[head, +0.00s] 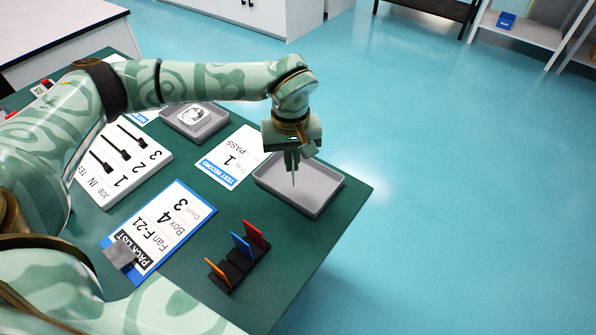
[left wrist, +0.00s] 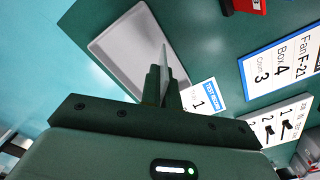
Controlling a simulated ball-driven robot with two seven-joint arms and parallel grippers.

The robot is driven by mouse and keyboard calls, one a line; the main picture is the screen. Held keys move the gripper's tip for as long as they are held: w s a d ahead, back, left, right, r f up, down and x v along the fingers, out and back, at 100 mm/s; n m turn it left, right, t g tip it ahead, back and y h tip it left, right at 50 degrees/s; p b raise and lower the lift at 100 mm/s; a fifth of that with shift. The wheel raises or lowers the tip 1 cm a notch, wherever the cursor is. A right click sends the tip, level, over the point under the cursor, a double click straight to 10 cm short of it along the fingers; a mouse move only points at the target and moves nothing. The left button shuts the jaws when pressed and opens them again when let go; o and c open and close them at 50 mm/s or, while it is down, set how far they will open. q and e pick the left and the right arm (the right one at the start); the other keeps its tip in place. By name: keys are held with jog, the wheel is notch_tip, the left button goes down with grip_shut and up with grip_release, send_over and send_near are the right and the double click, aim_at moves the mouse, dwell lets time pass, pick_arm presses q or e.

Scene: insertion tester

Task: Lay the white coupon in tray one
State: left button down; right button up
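My left gripper (head: 292,158) is shut on the white coupon (head: 294,180), a thin pale piece seen nearly edge-on and pointing down. It hangs over the grey tray (head: 331,194) near the table's right edge; it looks apart from the tray floor. In the left wrist view the coupon (left wrist: 164,62) stands out from between the fingertips (left wrist: 162,80), in front of the same tray (left wrist: 97,46). A test record card (head: 232,157) marked 1 and PASS lies beside this tray. My right gripper is not in view.
Another grey tray (head: 215,126) farther back holds a white piece (head: 193,115) with a round mark. A job sheet (head: 122,160), a blue clipboard (head: 158,231) and a black rack (head: 239,263) with upright coloured pieces occupy the green table (head: 290,257).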

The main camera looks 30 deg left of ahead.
pick_arm(q)
jog(key=w+f, duration=0.1)
jog(key=f, duration=0.1)
jog(key=w+a+f+b, duration=0.1)
jog(key=w+f+b, duration=0.1)
jog(key=w+f, duration=0.1)
jog(key=shift+a+f, duration=0.2)
jog(key=shift+f, duration=0.1)
jog(key=f+b, duration=0.1)
jog(key=f, duration=0.2)
jog(key=shift+w+f+b, duration=0.2)
jog(key=shift+f+b, duration=0.15)
jog(key=shift+b, duration=0.05)
jog(key=shift+a+r, duration=0.1)
jog(key=shift+r, duration=0.05)
jog(key=c, duration=1.6)
grip_release()
jog(key=shift+c, duration=0.2)
